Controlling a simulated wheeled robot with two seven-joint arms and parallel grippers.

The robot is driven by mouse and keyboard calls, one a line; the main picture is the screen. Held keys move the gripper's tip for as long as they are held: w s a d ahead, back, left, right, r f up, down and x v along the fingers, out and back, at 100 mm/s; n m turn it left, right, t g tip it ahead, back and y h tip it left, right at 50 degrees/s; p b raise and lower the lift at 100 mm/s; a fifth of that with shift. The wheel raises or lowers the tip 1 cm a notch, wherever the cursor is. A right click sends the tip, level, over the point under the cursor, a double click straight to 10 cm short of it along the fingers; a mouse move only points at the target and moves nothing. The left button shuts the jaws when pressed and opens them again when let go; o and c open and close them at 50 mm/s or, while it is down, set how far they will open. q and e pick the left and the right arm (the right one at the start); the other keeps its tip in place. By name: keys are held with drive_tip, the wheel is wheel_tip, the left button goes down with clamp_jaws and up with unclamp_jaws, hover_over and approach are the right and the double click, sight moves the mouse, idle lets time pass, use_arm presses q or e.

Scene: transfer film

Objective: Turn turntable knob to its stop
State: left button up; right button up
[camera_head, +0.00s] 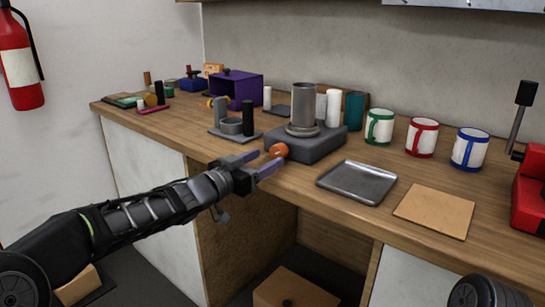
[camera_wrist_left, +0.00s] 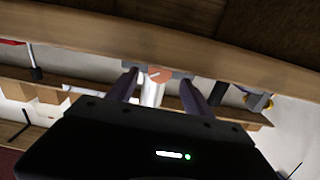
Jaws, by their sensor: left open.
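The orange knob (camera_head: 279,150) sits on the front side of the dark grey turntable base (camera_head: 318,147). A round plate (camera_head: 302,131) on top of the base carries a grey metal cylinder (camera_head: 303,103). My left gripper (camera_head: 263,163) is open and empty at the counter's front edge, its fingers pointing at the knob from just in front. In the left wrist view the knob (camera_wrist_left: 158,74) shows between the two spread fingertips, with a light line on its face. I cannot tell whether the fingertips reach around it. My right gripper is out of view.
A metal tray (camera_head: 357,182) and a tan board (camera_head: 434,211) lie right of the turntable. Green, red and blue banded mugs (camera_head: 422,138) stand behind them. A grey fixture with posts (camera_head: 234,127) stands close on the left. A red machine (camera_head: 530,190) is at far right.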

sight(275, 153)
use_arm(q)
drive_tip(key=shift+x, duration=1.9)
clamp_jaws()
